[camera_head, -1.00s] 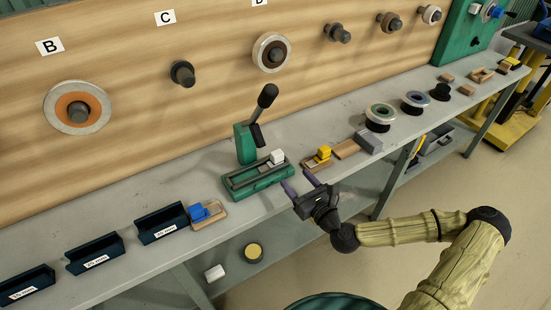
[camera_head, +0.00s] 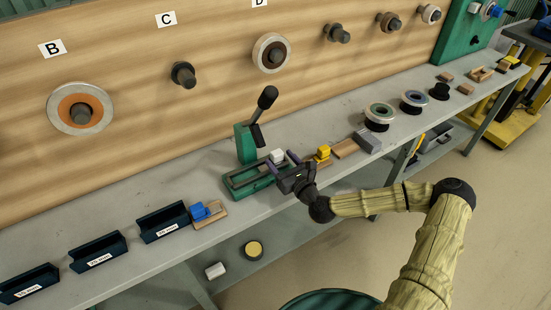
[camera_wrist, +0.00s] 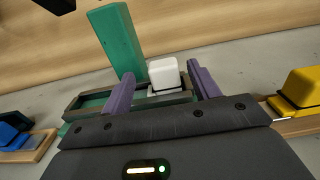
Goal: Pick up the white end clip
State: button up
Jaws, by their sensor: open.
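The white end clip (camera_head: 277,156) sits at the right end of the green press base (camera_head: 250,185) on the bench. In the wrist view the white clip (camera_wrist: 164,72) stands upright on a pale block in the base's tray. My gripper (camera_head: 281,163) is open at the front right of the base. In the wrist view its two purple fingers (camera_wrist: 162,88) stand to the left and right of the clip, with gaps on both sides. Whether the fingertips reach past the clip cannot be told.
A green lever post with a black handle (camera_head: 266,98) rises behind the base. A yellow clip (camera_head: 324,152) on a wooden holder stands close on the right. A blue clip (camera_head: 199,211) lies to the left, beside dark labelled bins (camera_head: 163,223). The wooden wall board rises behind.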

aim_at(279, 156)
jog(key=x, duration=0.4)
jog(key=shift+w+r+p, duration=0.1)
jog(key=shift+w+p, duration=0.2)
jog(key=shift+p, duration=0.05)
jog(key=c, duration=1.1)
jog(key=shift+c, duration=0.2)
jog(key=shift+r, duration=0.1)
